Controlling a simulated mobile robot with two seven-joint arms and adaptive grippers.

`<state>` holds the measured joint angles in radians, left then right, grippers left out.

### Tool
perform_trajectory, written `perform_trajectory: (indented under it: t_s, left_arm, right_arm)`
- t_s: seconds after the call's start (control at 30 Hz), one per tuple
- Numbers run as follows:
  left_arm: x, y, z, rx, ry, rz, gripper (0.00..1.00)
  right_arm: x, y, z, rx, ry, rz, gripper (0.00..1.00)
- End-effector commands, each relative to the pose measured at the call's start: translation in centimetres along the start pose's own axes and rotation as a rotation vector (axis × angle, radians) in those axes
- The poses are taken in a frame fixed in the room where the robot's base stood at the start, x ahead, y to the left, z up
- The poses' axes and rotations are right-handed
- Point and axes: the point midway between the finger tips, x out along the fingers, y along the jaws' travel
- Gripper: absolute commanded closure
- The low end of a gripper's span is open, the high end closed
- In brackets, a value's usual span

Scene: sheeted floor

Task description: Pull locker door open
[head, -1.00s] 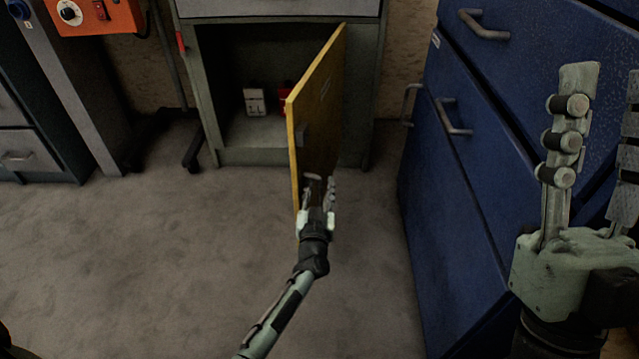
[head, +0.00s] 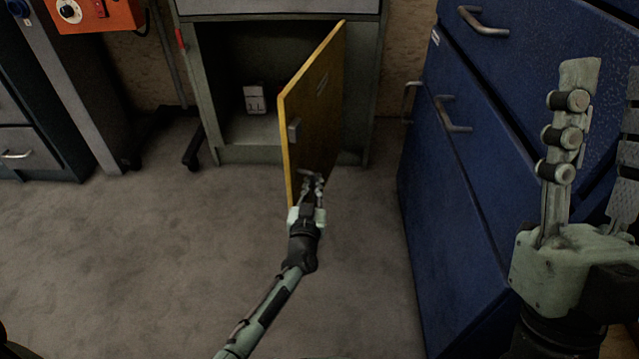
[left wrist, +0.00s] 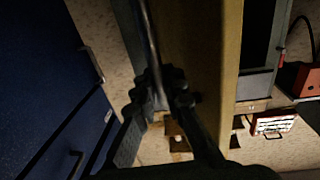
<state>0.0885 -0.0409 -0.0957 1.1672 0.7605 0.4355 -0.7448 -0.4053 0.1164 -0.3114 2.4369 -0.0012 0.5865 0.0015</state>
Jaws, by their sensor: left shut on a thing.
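The locker door (head: 318,105) is a yellow panel hinged at the right side of a grey-green locker (head: 209,100). It stands wide open, swung out towards me, with a small grey latch (head: 295,130) on its left face near the free edge. My left gripper (head: 312,183) is at the door's lower part and shut on it; the fingers partly hide the exact grip. The yellow door also shows in the left wrist view (left wrist: 210,50), beside the dark fingers (left wrist: 165,85). My right gripper (head: 606,80) is raised at the right, fingers straight, open and empty.
A small white box (head: 255,99) is inside the locker. A blue drawer cabinet (head: 480,190) with metal handles stands close on the right. An orange device (head: 95,17) is at upper left. The carpeted floor (head: 130,260) is clear at front left.

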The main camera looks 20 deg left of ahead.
Motion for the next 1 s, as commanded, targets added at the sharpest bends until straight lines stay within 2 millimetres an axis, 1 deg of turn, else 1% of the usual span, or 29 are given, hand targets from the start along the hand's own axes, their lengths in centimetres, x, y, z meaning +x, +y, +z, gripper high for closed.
perform_trajectory:
  t_s: [0.03,0.13,0.2,0.33,0.43,0.7,0.73,0.9,1.0]
  left_arm:
    - [0.3,-1.6,-0.1,0.012,0.004,0.019,1.00]
    - [0.7,-4.0,-0.1,0.013,0.001,0.061,1.00]
    - [1.0,-5.4,0.0,0.009,-0.003,0.069,1.00]
    - [1.4,-7.3,-0.1,0.005,-0.003,0.069,1.00]
    - [1.5,-7.8,-0.1,0.002,-0.004,0.069,1.00]
    - [1.5,-7.8,-0.1,0.000,-0.005,0.069,1.00]
    - [1.5,-7.8,-0.1,0.000,-0.005,0.069,0.88]
    - [1.5,-7.8,-0.1,0.001,-0.004,0.068,0.68]
    - [1.5,-7.8,-0.1,0.001,-0.004,0.068,0.68]
  right_arm:
    - [0.0,0.0,0.0,0.000,0.000,0.000,0.60]
    - [-0.1,0.0,0.0,0.000,0.001,0.000,0.60]
    - [-0.1,0.0,0.0,0.000,0.005,0.000,0.60]
    - [-0.2,0.0,-0.3,0.000,0.021,0.000,0.60]
    - [-0.2,0.0,-0.5,-0.001,0.028,0.000,0.60]
    - [-0.2,0.0,-0.3,-0.001,0.025,-0.001,0.60]
    - [-0.2,0.0,-0.3,-0.001,0.025,-0.001,0.60]
    - [-0.2,0.0,-0.3,-0.001,0.024,-0.001,0.60]
    - [-0.2,0.0,-0.3,-0.001,0.024,0.000,0.60]
